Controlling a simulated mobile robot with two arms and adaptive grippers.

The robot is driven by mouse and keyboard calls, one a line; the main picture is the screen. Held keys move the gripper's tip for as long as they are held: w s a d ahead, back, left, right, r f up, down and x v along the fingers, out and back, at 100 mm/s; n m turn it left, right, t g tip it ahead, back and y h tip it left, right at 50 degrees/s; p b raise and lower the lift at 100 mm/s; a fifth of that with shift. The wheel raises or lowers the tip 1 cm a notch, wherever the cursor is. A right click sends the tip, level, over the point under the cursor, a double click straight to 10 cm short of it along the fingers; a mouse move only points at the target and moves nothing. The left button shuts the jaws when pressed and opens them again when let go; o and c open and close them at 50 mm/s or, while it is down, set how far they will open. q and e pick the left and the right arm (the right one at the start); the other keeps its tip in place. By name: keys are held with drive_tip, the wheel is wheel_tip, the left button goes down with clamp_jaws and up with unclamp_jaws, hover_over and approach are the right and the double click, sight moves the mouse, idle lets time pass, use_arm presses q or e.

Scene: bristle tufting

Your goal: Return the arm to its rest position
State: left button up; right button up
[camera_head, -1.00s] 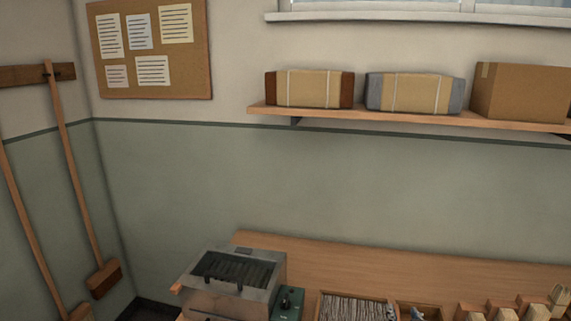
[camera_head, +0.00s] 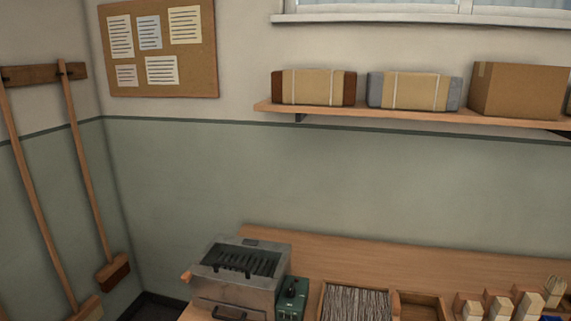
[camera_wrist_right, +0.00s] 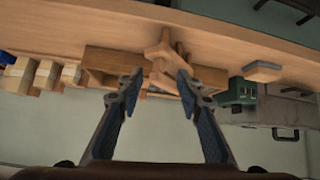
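My right gripper (camera_wrist_right: 159,90) shows in the right wrist view with its two blue-padded fingers spread apart and nothing between them. Beyond the fingertips are a wooden bench (camera_wrist_right: 70,32) and a wooden piece with several arms (camera_wrist_right: 160,58), which looks apart from the fingers. In the head view a small blue patch shows at the bottom right edge, too cropped to identify. My left gripper is in neither view.
The bench (camera_head: 350,250) holds a metal box (camera_head: 235,285), a green device (camera_head: 292,297), a tray of bristles (camera_head: 357,303), an empty-looking tray (camera_head: 420,306) and several wooden blocks (camera_head: 498,306). A shelf (camera_head: 400,116) carries packages. Brooms (camera_head: 88,170) hang at left.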

drive_tip(key=s+a+f+n+g+y, duration=0.1)
drive_tip(key=s+a+f+g, duration=0.15)
drive_tip(key=s, duration=0.95)
drive_tip(key=s+a+f+n+g+y, duration=0.15)
drive_tip(key=s+a+g, duration=0.25)
drive_tip(key=s, duration=0.7)
wheel_tip(320, 180, down, 28)
drive_tip(key=s+f+b, duration=0.1)
drive_tip(key=s+b, duration=0.1)
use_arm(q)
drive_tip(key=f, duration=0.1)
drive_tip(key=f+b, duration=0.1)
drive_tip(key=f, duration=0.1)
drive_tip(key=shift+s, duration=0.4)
use_arm(e)
drive_tip(key=s+d+f+g, duration=0.2)
drive_tip(key=s+d+f, duration=0.1)
drive_tip(key=s+f, duration=1.3)
drive_tip(key=shift+s+d+n+h, duration=0.15)
drive_tip(key=shift+s+n+h, duration=0.2)
drive_tip(key=shift+s+h, duration=0.1)
drive_tip(key=shift+f, duration=0.1)
